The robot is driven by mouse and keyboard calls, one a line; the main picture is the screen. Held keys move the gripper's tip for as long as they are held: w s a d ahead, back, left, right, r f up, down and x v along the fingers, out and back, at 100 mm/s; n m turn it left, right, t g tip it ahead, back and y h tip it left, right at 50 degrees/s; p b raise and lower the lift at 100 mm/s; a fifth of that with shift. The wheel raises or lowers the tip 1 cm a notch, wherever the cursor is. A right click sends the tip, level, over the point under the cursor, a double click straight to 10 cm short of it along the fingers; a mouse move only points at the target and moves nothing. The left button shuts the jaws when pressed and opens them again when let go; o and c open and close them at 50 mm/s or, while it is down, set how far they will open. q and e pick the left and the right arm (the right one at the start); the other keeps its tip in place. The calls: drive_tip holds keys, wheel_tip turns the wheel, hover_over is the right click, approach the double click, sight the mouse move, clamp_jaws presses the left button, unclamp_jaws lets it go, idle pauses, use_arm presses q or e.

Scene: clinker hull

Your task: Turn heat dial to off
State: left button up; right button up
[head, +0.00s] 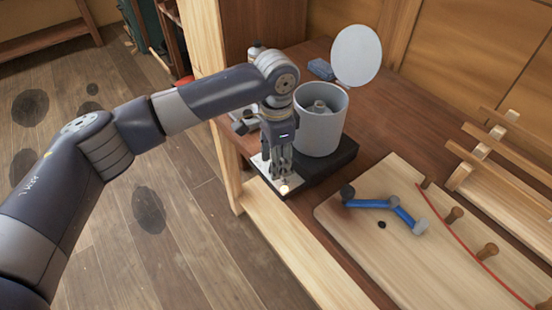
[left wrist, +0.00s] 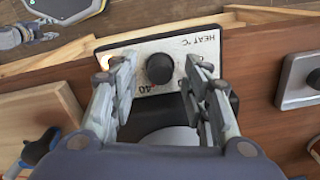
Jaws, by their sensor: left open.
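The heat dial (left wrist: 160,68) is a round black knob on a pale panel (left wrist: 192,44) marked "HEAT °C". A red mark and "40" show near the panel's lower edge; the dial's pointer cannot be made out. My left gripper (head: 279,178) points down over the panel at the front of the black base (head: 338,155). In the left wrist view its fingers stand open on either side of the dial, with gaps showing. In the head view the gripper hides the dial. My right gripper is in neither view.
A grey pot (head: 322,130) stands on the base behind the gripper, its round white lid (head: 357,55) raised. A wooden board (head: 370,245) with a blue linkage (head: 372,204) and pegs lies to the right. A wooden post (head: 212,60) rises left of the pot.

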use_arm(q)
drive_tip(key=shift+f, duration=0.35)
clamp_jaws()
